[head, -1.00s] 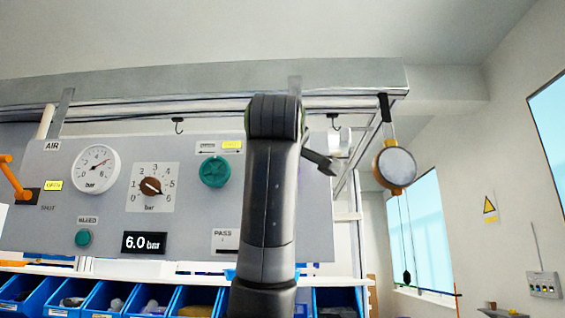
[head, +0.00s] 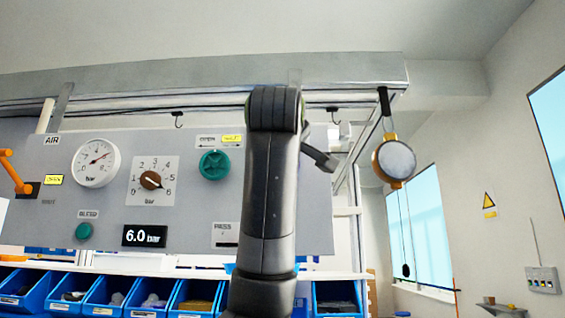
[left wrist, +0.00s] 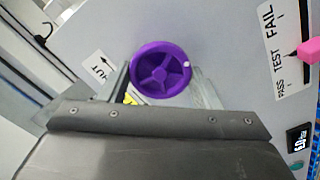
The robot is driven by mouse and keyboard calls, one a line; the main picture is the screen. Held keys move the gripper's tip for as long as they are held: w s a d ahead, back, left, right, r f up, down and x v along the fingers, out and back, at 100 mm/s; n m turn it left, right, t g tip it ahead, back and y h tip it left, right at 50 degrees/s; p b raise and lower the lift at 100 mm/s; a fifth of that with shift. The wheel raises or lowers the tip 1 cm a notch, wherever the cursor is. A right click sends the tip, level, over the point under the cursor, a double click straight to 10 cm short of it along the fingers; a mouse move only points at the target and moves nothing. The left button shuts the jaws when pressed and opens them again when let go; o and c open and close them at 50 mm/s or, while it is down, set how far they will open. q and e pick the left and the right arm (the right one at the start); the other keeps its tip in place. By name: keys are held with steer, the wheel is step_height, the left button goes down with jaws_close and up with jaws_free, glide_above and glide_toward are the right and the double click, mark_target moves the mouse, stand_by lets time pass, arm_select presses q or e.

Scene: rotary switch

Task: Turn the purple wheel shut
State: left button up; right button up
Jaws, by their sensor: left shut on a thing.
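The purple wheel (left wrist: 160,68) shows in the left wrist view, a spoked disc with a small white mark on its rim at the right. My left gripper (left wrist: 160,88) has one finger on each side of the wheel and is shut on it. A label reading SHUT with an arrow (left wrist: 101,68) is on the panel left of the wheel. A yellow label is partly hidden below it. In the head view a dark arm of mine stands in front of the panel, and the purple wheel cannot be seen. My right gripper is not in view.
A pink pointer (left wrist: 310,50) sits by PASS, TEST and FAIL labels. Blue bins (head: 110,295) stand below.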

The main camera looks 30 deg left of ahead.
arm_select(q)
steer(key=shift+w+d+f+m+b, duration=0.1)
steer(key=shift+m+b, duration=1)
steer(key=shift+m, duration=4.75)
steer(key=shift+w+f+m+b, duration=0.15)
steer(key=shift+m+b, duration=0.9)
steer(key=shift+m, duration=4.75)
steer(key=shift+s+d+f+m+b, duration=0.1)
steer(key=shift+m+b, duration=1)
steer(key=shift+m, duration=4.75)
steer(key=o, duration=1)
steer(key=shift+r, duration=0.1)
